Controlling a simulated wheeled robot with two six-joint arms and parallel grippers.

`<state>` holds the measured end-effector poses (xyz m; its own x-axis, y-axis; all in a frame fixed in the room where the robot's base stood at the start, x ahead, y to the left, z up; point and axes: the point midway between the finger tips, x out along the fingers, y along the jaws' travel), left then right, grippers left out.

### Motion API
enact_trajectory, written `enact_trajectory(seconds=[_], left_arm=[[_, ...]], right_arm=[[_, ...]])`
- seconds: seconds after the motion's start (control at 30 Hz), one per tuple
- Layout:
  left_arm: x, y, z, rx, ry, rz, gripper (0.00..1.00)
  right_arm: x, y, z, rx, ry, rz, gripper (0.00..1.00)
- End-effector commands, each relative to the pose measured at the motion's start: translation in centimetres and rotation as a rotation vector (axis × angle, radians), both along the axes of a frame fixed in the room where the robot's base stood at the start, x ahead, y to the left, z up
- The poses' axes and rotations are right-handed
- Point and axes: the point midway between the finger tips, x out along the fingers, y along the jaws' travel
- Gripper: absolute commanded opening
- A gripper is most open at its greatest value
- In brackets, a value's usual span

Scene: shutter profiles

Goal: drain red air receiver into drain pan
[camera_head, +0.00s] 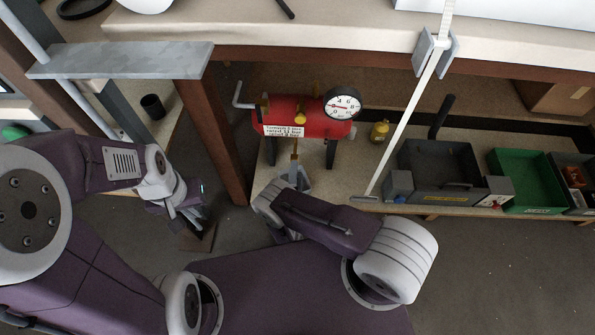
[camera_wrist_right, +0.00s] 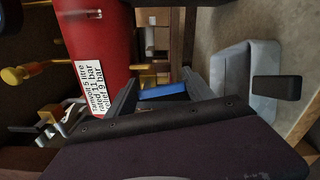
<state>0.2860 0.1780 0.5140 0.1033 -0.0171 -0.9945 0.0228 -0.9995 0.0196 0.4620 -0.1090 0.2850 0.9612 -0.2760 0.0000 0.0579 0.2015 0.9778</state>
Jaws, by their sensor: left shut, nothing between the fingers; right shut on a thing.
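The red air receiver (camera_head: 312,128) stands on dark legs on the low shelf. It has a white label, a round dial gauge (camera_head: 342,104) and yellow fittings. A yellow stem (camera_head: 294,150) hangs below its front. My right gripper (camera_head: 295,176) is just under this stem. In the right wrist view it is shut on a small blue piece (camera_wrist_right: 163,91), beside the red tank (camera_wrist_right: 97,45). My left gripper (camera_head: 190,214) is shut and empty, left of the shelf, above the floor. I cannot tell for sure which container is the drain pan.
A dark grey tray (camera_head: 418,158) and a green bin (camera_head: 525,180) stand right on the shelf. A yellow bottle (camera_head: 380,130) is right of the receiver. A white slanted rod (camera_head: 405,115) crosses before the shelf. A brown post (camera_head: 215,135) stands left. A pale grey shape (camera_wrist_right: 235,75) is unclear.

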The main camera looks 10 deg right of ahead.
Motion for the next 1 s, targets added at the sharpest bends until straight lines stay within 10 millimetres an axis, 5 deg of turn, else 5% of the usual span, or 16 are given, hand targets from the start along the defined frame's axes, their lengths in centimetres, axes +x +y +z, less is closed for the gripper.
enact_trajectory(seconds=[0.87, 0.9, 0.97, 1.0], left_arm=[[0.00, 0.00, 0.80, 0.000, 0.000, 0.000, 0.00], [0.00, 0.00, 0.80, 0.000, 0.000, 0.000, 0.00], [0.00, 0.00, 0.80, 0.000, 0.000, 0.000, 0.00], [0.00, 0.00, 0.80, 0.000, 0.000, 0.000, 0.00]], right_arm=[[0.01, 0.19, -0.22, 0.135, -0.037, -0.002, 0.20], [0.01, 0.19, -0.22, 0.135, -0.037, -0.002, 0.66], [0.02, 0.19, -0.22, 0.135, -0.037, -0.002, 0.83], [0.03, 0.20, -0.21, 0.135, -0.037, -0.001, 0.83]])
